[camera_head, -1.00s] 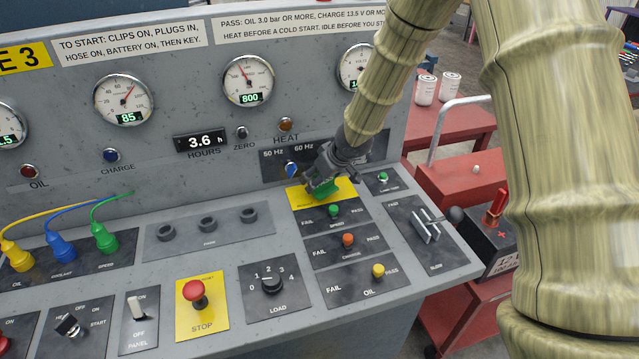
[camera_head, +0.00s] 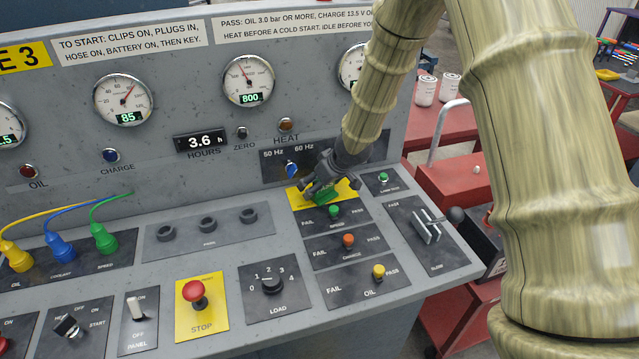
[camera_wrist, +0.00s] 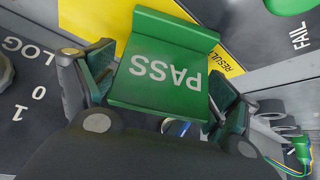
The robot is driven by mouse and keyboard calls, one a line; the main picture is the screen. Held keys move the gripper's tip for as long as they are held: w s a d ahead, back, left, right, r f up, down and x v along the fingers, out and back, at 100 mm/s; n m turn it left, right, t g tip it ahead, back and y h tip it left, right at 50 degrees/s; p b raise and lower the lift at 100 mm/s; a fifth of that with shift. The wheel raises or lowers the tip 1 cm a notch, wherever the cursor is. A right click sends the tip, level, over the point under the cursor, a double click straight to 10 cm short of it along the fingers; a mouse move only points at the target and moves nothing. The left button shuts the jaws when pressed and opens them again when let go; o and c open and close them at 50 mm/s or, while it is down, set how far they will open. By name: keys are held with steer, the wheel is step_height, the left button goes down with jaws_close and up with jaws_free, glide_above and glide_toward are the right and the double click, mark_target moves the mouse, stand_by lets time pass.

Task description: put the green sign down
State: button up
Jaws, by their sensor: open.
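The green sign (camera_wrist: 160,72) carries the word PASS, upside down in the wrist view. It is over the yellow RESULT plate (camera_wrist: 235,62) and looks to rest on it. In the head view the sign (camera_head: 326,193) is a small green shape under my gripper (camera_head: 322,188), on the yellow plate (camera_head: 346,189). My gripper (camera_wrist: 158,100) is open, one finger on each side of the sign. The underside of the sign is hidden, so its contact with the plate cannot be fully seen.
Nearby are the green FAIL/PASS knob (camera_head: 334,210), the blue Hz switch (camera_head: 291,168) and the throttle lever (camera_head: 455,214). Gauges line the upright panel behind. The red STOP button (camera_head: 194,291) and LOAD dial (camera_head: 271,285) lie nearer the front.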

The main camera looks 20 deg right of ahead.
steer(key=shift+r, duration=0.15)
steer(key=shift+r, duration=0.2)
steer(key=v, duration=1.1)
steer(key=shift+s+r+p, duration=0.25)
steer(key=shift+s+p, duration=0.05)
steer(key=shift+d+f, duration=0.1)
